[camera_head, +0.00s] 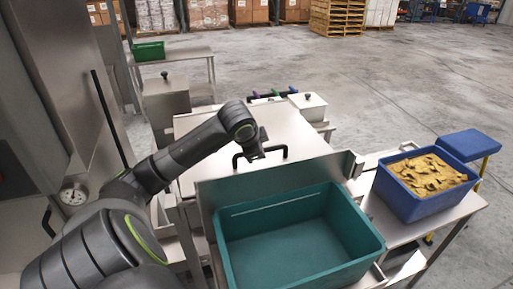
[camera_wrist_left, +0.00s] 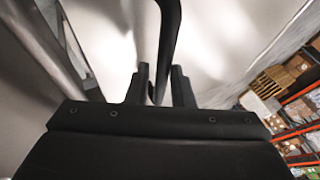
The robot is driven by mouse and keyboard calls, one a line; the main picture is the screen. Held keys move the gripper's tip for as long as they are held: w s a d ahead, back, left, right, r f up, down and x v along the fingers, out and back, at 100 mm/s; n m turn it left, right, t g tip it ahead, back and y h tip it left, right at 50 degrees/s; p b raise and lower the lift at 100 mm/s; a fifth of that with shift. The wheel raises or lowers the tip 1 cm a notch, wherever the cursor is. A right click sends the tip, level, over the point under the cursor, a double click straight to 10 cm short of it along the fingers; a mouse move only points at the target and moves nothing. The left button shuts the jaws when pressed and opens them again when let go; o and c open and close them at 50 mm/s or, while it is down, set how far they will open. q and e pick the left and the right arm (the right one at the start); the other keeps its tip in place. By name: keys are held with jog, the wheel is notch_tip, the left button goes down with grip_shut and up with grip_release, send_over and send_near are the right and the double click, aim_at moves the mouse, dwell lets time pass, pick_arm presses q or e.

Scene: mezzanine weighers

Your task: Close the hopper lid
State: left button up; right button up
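The hopper lid (camera_head: 222,163) is a broad flat steel panel behind the teal bin, with a black bar handle (camera_head: 284,153) near its front edge. My left gripper (camera_head: 258,152) reaches over the lid from the left and is at the left part of the handle. In the left wrist view, the black handle (camera_wrist_left: 169,35) runs down between my two fingers (camera_wrist_left: 160,85), which are close together around it. The exact contact is partly hidden. Bright steel fills the view behind. My right gripper is not in view.
A teal bin (camera_head: 232,247) stands in front of an upright steel panel (camera_head: 205,190). A blue bin of tan pieces (camera_head: 400,200) sits on a steel table at right, near a blue stool top (camera_head: 468,145). A dial gauge (camera_head: 73,193) is at left. Open floor lies beyond.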

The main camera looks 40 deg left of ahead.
pick_arm(q)
jog(key=o, duration=0.4)
jog(key=shift+d+f, duration=0.15)
jog(key=shift+f, duration=0.3)
jog(key=shift+r, duration=0.1)
jog(key=shift+r, duration=0.1)
jog(key=shift+s+r, duration=0.15)
jog(key=shift+r, duration=0.1)
jog(key=v, duration=1.6)
jog(key=shift+r, duration=0.25)
jog(key=shift+s+d, duration=0.1)
jog(key=shift+d, duration=0.05)
